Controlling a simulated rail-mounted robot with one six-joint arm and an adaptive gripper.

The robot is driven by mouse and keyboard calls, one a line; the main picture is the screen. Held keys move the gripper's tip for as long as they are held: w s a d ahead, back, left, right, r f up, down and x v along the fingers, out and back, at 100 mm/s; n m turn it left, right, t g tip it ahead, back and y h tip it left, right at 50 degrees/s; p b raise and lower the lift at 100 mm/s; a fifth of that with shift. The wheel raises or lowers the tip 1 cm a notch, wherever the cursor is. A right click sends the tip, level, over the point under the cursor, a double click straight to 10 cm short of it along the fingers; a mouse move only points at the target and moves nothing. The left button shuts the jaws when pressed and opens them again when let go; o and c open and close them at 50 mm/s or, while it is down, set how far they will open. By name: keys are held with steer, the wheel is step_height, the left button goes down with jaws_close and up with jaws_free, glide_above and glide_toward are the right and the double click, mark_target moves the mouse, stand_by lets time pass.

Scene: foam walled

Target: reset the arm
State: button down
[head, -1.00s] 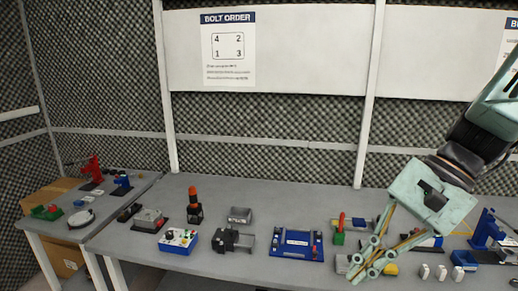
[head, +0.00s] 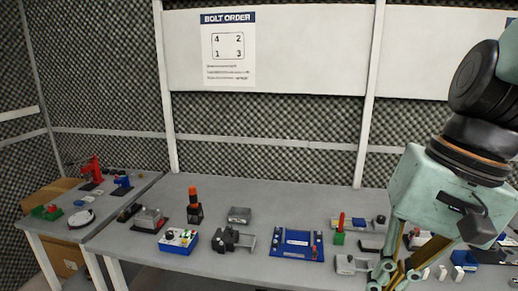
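My gripper (head: 388,276) is at the lower right of the head view, a pale green adaptive gripper hanging downward in front of the table's right part. Its fingers reach the bottom of the picture and partly overlap the objects behind, so I cannot tell whether they are open or shut. I see nothing clearly held. My wrist and arm links come in from the right edge.
The grey table (head: 205,265) holds a blue fixture (head: 297,244), a button box (head: 178,240), a black-and-orange device (head: 194,207), a grey vise (head: 232,239) and a metal block (head: 239,215). A foam wall stands behind, with a bolt order poster (head: 228,48).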

steer(key=s+d+r+n+t+h, duration=0.2)
steer(key=s+r+n+t, duration=0.1)
steer(key=s, duration=0.3)
steer(key=shift+s+r+n+h, duration=0.15)
steer(key=shift+r+n+h, duration=0.15)
steer(key=shift+r+n, duration=0.3)
steer(key=c, duration=3.3)
jaws_free()
steer(key=shift+c, duration=0.2)
